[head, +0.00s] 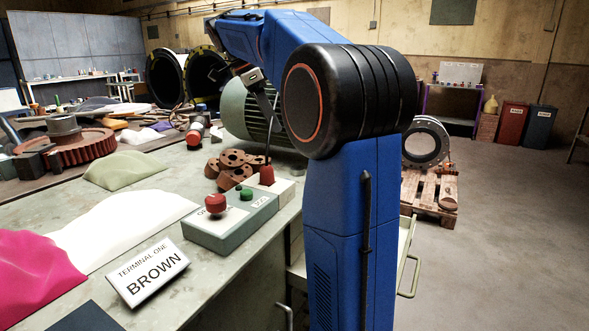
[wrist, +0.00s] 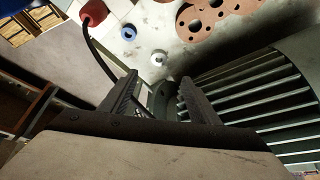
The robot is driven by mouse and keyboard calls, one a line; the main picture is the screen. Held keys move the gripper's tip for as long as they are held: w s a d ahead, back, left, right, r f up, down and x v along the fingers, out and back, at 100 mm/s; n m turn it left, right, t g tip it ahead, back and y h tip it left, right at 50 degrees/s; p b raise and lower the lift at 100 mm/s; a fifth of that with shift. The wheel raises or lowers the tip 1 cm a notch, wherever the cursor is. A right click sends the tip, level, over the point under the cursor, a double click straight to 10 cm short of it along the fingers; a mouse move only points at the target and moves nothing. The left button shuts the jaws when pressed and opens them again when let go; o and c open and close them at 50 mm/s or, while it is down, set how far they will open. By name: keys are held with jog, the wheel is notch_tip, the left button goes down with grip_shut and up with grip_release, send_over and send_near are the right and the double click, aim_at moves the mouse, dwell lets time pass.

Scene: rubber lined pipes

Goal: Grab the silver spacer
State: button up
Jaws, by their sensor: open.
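A small silver ring, which looks like the silver spacer (wrist: 160,57), lies on the pale bench top in the wrist view. My gripper (wrist: 158,78) is open, with one finger on each side of the picture's middle. The spacer appears just beyond the fingertips, between their lines, and nothing is held. The height of the fingers above it is hard to judge. A blue ring (wrist: 129,32) lies further off and to the left. I cannot make out the spacer in the head view, where my arm and the finned motor block part of the bench.
The finned motor (wrist: 250,95) stands close on the right of my gripper. Rust-brown flanges (head: 235,165) lie nearby. A red plug (wrist: 93,12) with a black cable is at the left. A control box (head: 230,222) with red and green buttons sits on the bench (head: 60,200).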

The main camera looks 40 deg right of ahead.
aim_at(297, 168)
jog(key=x, duration=1.6)
jog(key=shift+c, duration=0.3)
jog(key=c, duration=1.1)
jog(key=shift+r, duration=0.1)
